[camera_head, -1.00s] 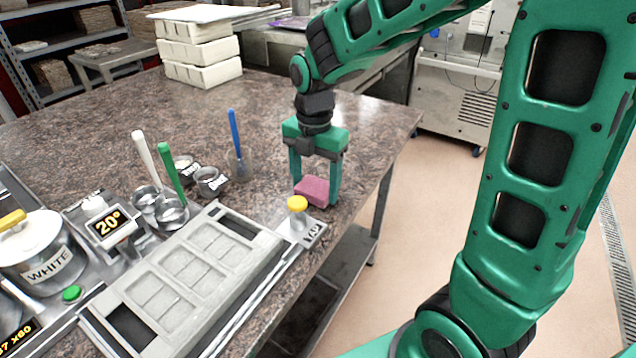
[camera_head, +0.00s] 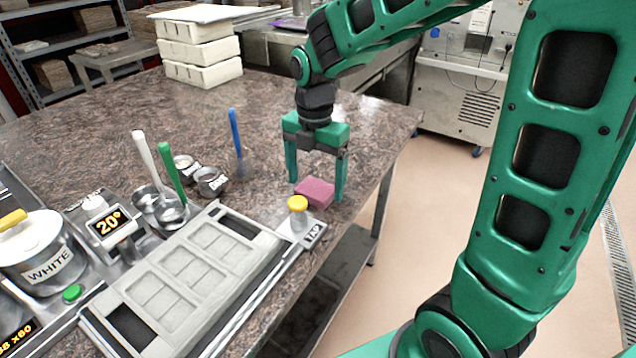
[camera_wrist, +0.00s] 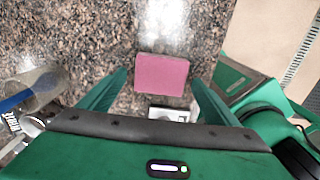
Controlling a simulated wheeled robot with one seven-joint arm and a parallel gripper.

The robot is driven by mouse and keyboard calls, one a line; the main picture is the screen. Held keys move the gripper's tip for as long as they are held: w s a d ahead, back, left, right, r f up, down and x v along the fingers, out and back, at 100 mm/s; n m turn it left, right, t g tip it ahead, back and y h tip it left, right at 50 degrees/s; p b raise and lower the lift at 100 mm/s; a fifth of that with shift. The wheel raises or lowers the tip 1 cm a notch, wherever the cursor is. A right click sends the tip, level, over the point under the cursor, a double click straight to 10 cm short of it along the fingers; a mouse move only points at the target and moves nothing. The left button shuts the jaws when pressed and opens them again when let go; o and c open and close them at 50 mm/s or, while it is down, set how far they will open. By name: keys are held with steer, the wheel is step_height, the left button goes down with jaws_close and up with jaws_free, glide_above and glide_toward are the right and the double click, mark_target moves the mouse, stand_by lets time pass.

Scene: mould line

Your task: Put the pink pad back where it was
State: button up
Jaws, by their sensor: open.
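The pink pad (camera_head: 315,191) is a small block lying flat on the stone table, close to its right edge and just behind the yellow-topped tap button. My gripper (camera_head: 316,188) points down over it with its fingers spread, one on each side of the pad. In the wrist view the pad (camera_wrist: 162,75) lies beyond the open fingers (camera_wrist: 160,85), with clear space between it and each finger. No contact shows.
The yellow-topped button (camera_head: 298,205) on its TAP plate stands just in front of the pad. The grey mould (camera_head: 185,270) lies front left. A cup with a blue-handled tool (camera_head: 235,130) and small pots (camera_head: 210,182) stand left.

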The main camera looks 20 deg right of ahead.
mark_target(315, 189)
step_height(315, 189, up, 11)
steer(key=shift+f, duration=0.2)
steer(key=s+d+f+m, duration=0.4)
steer(key=s+d+m, duration=0.5)
steer(key=m, duration=0.6)
steer(key=s+d+f+m, duration=0.4)
steer(key=s+d+m, duration=0.5)
steer(key=s+m, duration=0.5)
steer(key=m, duration=0.2)
steer(key=shift+s+d+f+m, duration=0.15)
steer(key=shift+d+f+m, duration=0.15)
steer(key=shift+d, duration=0.1)
